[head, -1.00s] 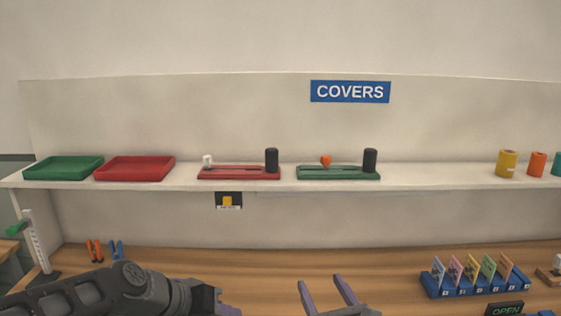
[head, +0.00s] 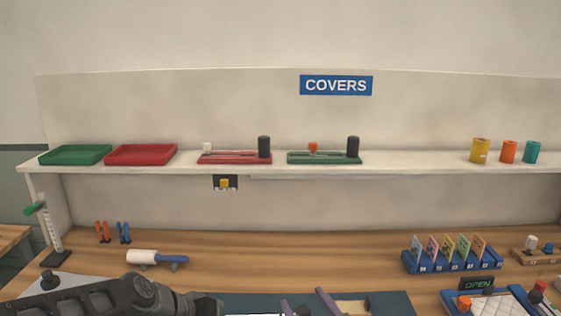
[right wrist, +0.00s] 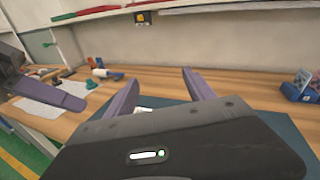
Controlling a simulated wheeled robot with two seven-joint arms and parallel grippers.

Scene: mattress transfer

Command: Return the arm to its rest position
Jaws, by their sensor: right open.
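My right gripper (head: 306,304) shows at the bottom edge of the head view, with only its purple fingertips in frame. In the right wrist view the two fingers of my right gripper (right wrist: 160,90) stand wide apart with nothing between them. They are above the teal mat (head: 390,301) on the wooden bench (head: 330,252). My left arm (head: 130,296) reaches in from the lower left of the head view, its gripper cut off at the bottom edge. A purple finger of my left gripper (right wrist: 55,95) shows at the left of the right wrist view; its opening is unclear.
A white-and-blue roller-like tool (head: 157,259) lies on the bench beyond my left arm. A blue card rack (head: 452,263) stands to the right, near an OPEN sign (head: 477,284). The shelf (head: 420,163) spans the back above the bench. The middle of the bench is clear.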

